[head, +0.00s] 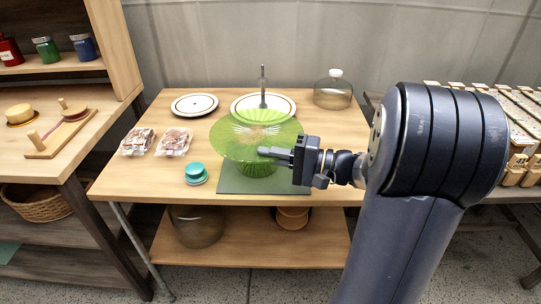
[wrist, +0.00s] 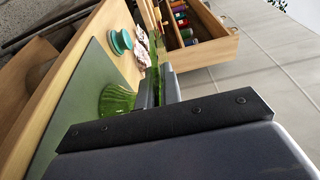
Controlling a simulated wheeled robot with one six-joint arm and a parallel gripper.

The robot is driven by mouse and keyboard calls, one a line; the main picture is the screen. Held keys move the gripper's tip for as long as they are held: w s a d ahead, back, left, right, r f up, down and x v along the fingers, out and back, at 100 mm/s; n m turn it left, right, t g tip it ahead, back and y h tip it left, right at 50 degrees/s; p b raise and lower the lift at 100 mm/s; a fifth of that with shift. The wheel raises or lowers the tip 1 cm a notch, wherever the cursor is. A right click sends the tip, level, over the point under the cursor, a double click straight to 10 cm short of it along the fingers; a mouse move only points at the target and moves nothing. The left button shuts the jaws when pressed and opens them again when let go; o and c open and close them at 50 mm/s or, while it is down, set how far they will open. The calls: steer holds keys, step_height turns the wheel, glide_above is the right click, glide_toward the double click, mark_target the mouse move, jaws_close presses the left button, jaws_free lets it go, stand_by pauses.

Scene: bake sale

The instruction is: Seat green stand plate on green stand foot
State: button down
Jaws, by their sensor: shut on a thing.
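The green stand plate (head: 232,140) is a wide, clear green glass disc. My gripper (head: 276,153) is shut on its right front edge and holds it roughly level above the table. The green stand foot (head: 258,170) is ribbed green glass and shows through and just below the plate in the head view. In the wrist view the foot (wrist: 117,99) stands upright on a grey-green mat (wrist: 88,85). There the plate (wrist: 156,82) shows edge-on between my fingers, and a narrow gap seems to part it from the foot. The plate's centre relative to the foot is hard to judge.
A teal round item (head: 196,172) and wrapped baked goods (head: 174,141) lie left of the mat. Behind are a white plate (head: 194,104), a rimmed plate with an upright dark rod (head: 263,86), and a glass jar (head: 333,92). The table's right side (head: 345,130) is mostly clear.

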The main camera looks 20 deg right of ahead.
steer(key=shift+f+b, duration=1.2)
steer(key=shift+f, duration=0.05)
steer(key=c, duration=1.5)
jaws_free()
steer(key=p+v, duration=0.1)
steer(key=v, duration=0.9)
steer(key=shift+s+d, duration=0.2)
steer(key=shift+d, duration=0.15)
steer(key=b+x, duration=0.1)
steer(key=x, duration=0.9)
steer(key=shift+w+a, duration=0.15)
steer(key=shift+a, duration=0.15)
steer(key=shift+w+a+r, duration=0.1)
steer(key=shift+a+r, duration=0.05)
steer(key=shift+r, duration=0.05)
steer(key=shift+r+p, duration=0.15)
steer(key=shift+p, duration=0.25)
